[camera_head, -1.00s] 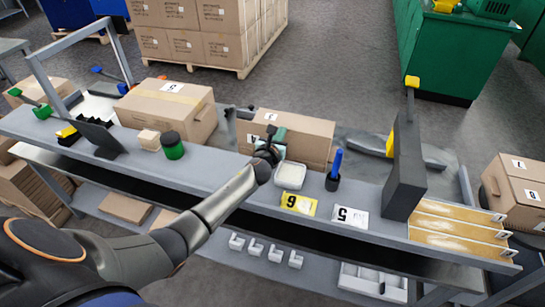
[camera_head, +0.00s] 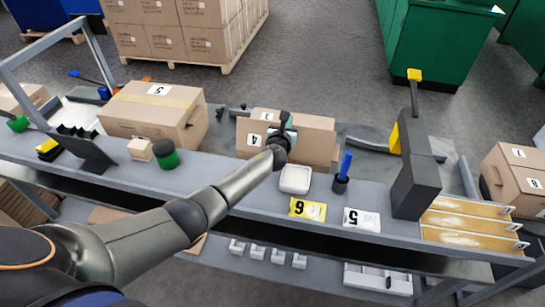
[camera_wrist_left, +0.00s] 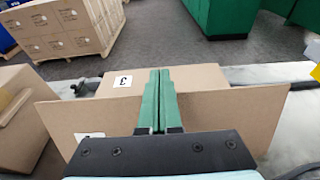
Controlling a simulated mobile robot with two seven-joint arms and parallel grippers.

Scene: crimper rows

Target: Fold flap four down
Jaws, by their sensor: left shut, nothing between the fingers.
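An open cardboard box (camera_head: 312,123) stands at the middle of the grey bench. Its near flap (camera_head: 318,149), labelled 4, stands up and leans outward at the near side; it fills the middle of the left wrist view (camera_wrist_left: 225,118). A flap labelled 3 (camera_wrist_left: 185,76) lies flatter behind it. My left gripper (camera_head: 285,118) is shut and empty. In the left wrist view its green fingers (camera_wrist_left: 160,75) overlap the near flap and reach past its top edge; I cannot tell whether they touch it. My right gripper is not in view.
A taped box (camera_head: 150,113) stands to the left. A white dish (camera_head: 295,179), a blue marker in a holder (camera_head: 345,168), a yellow number card (camera_head: 307,209) and a white one (camera_head: 361,219) are close in front. A dark upright stand (camera_head: 413,170) is to the right.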

